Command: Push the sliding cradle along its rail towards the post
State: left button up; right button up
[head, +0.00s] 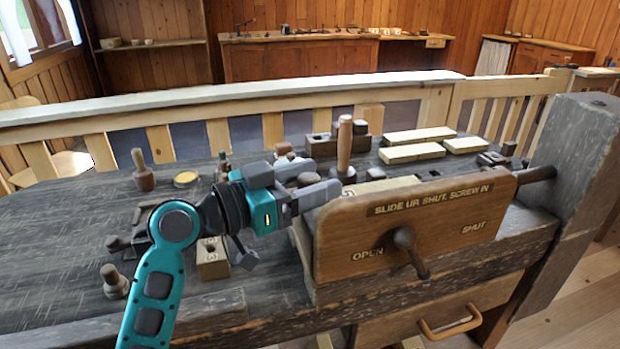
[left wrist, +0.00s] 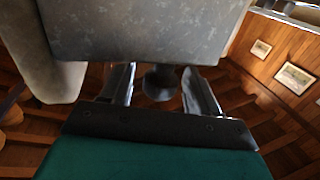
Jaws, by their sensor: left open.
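The sliding cradle appears to be the wooden board (head: 345,220) lettered "SLIDE UP, SHUT, SCREW IN", with "OPEN" and "SHUT" below and a dark turning handle (head: 408,244) on its face. It stands at the bench's front edge. The post (head: 572,165) is a thick grey upright at the right, with a dark rod (head: 536,174) between it and the board. The rail is not clearly visible. My left gripper (head: 316,186) is at the board's upper left end; contact cannot be told. Its fingers are apart in the left wrist view (left wrist: 160,92). My right gripper is out of view.
Yellowish blocks (head: 420,135) lie at the back of the bench. An upright wooden spindle (head: 344,146) stands behind my left gripper. Small turned pieces (head: 114,281) and a numbered block (head: 212,262) lie at the left. A pale railing (head: 230,94) runs behind.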

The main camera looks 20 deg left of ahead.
pick_arm(q)
grip_shut()
dwell(0.5)
